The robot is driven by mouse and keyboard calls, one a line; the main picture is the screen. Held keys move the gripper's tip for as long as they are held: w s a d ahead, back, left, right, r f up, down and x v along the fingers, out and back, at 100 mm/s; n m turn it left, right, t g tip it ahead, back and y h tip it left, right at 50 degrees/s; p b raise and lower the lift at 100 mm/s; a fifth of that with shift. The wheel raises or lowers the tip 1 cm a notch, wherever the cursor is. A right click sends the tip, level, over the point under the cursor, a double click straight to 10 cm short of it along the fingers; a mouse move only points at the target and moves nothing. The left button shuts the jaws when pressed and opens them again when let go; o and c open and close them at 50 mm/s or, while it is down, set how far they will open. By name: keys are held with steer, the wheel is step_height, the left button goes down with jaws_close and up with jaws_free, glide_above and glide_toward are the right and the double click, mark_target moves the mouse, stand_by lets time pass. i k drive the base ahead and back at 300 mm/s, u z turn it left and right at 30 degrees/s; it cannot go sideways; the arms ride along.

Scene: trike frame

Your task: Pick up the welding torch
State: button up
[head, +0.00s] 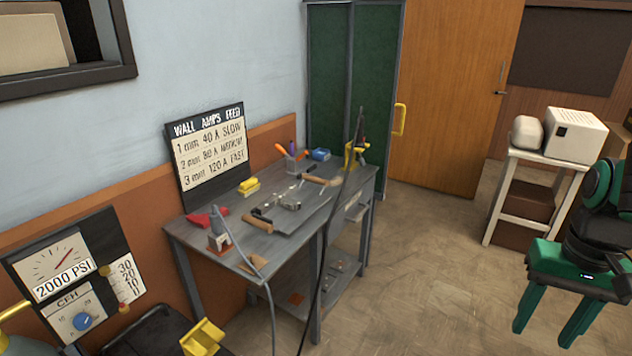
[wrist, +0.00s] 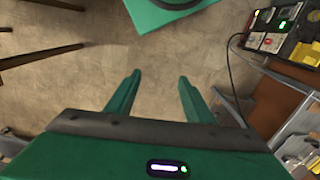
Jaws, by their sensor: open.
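A dark, slim upright tool that looks like the welding torch (head: 361,124) stands in a yellow holder (head: 350,153) at the right far corner of the grey workbench (head: 290,228). A black cable hangs from that area to the floor. A grey pointed tool (head: 222,224) with a grey cable stands at the bench's near left; I cannot tell for certain which of the two is the torch. My green gripper (head: 548,335) is at the far right, well apart from the bench, fingers pointing down. In the wrist view my gripper (wrist: 159,77) is open and empty over bare floor.
The bench also holds a hammer (head: 322,180), a yellow block (head: 249,186) and other tools. A sign board (head: 208,152) stands behind. A white stand (head: 525,190) carries a white machine (head: 575,135). The floor (head: 430,270) between bench and gripper is clear.

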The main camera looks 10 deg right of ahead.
mark_target(358, 144)
steer(key=z, duration=0.35)
steer(key=i, duration=1.7)
steer(key=u, duration=0.75)
